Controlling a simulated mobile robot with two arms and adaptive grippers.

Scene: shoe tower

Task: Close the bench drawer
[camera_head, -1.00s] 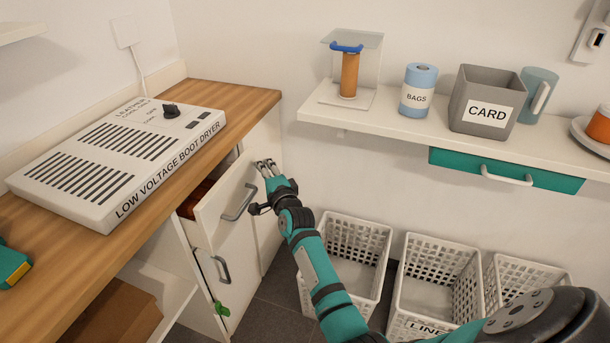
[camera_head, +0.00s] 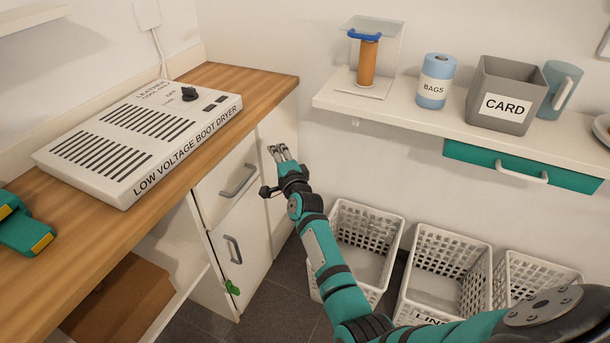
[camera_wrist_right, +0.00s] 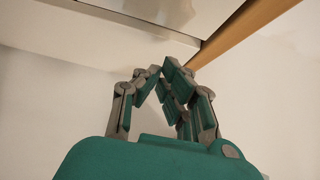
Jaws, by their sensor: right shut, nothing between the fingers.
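The bench drawer (camera_head: 216,194) is a white front with a grey bar handle (camera_head: 238,181), under the wooden bench top (camera_head: 110,229). Its front looks flush with the cupboard door (camera_head: 250,255) below, and no inside shows. My right gripper (camera_head: 279,151) is to the right of the drawer front, near the pale end panel, with the handle clear of its fingers. In the right wrist view, the gripper's (camera_wrist_right: 167,72) fingers are together and empty, below a white panel and the wooden edge. I cannot tell whether it touches anything. My left gripper is out of view.
A boot dryer (camera_head: 145,148) and a teal and yellow object (camera_head: 24,232) are on the bench. White baskets (camera_head: 365,225) stand on the floor right of my right arm. A wall shelf (camera_head: 400,105) with a teal drawer (camera_head: 520,166) is above them.

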